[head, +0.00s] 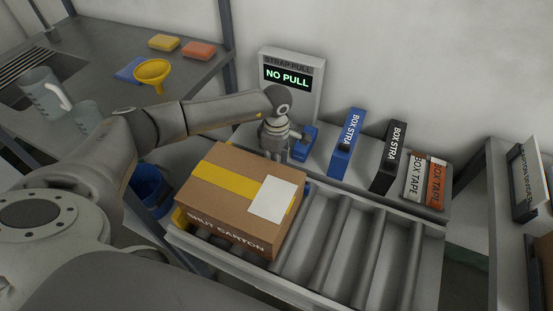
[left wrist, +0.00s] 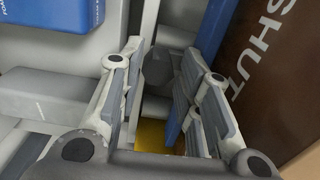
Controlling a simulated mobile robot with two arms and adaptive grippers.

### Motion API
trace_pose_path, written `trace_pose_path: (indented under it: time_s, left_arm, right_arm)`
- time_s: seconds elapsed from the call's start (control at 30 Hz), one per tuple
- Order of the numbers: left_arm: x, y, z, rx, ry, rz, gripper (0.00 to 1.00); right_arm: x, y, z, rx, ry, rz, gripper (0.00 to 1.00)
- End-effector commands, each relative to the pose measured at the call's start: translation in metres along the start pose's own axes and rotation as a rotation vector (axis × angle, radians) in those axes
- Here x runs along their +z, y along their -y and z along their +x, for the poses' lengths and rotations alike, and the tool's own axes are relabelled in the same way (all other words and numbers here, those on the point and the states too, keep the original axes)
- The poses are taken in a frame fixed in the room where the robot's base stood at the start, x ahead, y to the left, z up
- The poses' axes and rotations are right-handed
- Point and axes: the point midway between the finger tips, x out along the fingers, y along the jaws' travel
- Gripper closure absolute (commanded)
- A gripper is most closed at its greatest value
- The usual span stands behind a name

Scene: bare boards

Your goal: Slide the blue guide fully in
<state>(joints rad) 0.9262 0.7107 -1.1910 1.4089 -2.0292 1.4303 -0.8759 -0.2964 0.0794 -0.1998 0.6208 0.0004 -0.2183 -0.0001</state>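The blue guide shows as a narrow blue strip (left wrist: 214,32) along the carton's side in the left wrist view, partly behind a finger. In the head view a small blue piece (head: 308,187) shows at the carton's far right edge; I take it to be the same guide. My left gripper (head: 272,155) is pointed down just behind the carton, its fingertips hidden there. In the left wrist view the gripper (left wrist: 162,62) has its fingers apart, with a dark grey rounded piece visible between or beyond them. Contact cannot be told. My right gripper is not in view.
The shut carton (head: 225,195) sits on the roller conveyor (head: 345,240), with bare rollers to its right. A NO PULL display (head: 289,78), a small blue device (head: 304,144) and upright strap and tape boxes (head: 388,157) stand behind. A side bench (head: 110,50) is at left.

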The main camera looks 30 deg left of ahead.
Motion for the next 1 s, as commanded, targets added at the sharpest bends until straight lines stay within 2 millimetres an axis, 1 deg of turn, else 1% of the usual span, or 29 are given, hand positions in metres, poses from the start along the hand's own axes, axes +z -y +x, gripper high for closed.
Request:
trace_pose_path:
  time_s: [0.07, 0.17, 0.4, 0.5, 0.6, 0.7, 0.8, 1.0]
  left_arm:
    - [0.0, -0.001, -0.006, 0.002, 0.001, -0.001, 0.68]
    - [-0.001, -0.001, -0.021, 0.005, 0.0, 0.0, 0.68]
    - [0.0, -0.001, -0.073, 0.006, 0.001, 0.001, 0.68]
    - [0.0, -0.001, -0.092, 0.006, 0.001, 0.001, 0.68]
    - [0.0, 0.0, -0.106, 0.005, 0.0, 0.0, 0.68]
    - [-0.001, 0.0, -0.115, 0.004, 0.0, -0.001, 0.68]
    - [0.0, 0.001, -0.12, 0.003, 0.001, -0.001, 0.68]
    - [0.0, 0.001, -0.121, 0.003, 0.001, -0.001, 0.68]
  right_arm:
    - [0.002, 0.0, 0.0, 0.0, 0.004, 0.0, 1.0]
    - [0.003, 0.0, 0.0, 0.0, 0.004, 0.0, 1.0]
    - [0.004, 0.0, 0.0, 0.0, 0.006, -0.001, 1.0]
    - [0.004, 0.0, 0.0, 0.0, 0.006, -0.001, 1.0]
    - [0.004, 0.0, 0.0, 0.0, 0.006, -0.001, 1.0]
    - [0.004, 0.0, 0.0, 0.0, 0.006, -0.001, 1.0]
    - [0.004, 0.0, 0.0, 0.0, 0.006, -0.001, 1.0]
    - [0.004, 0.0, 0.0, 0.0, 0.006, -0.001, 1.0]
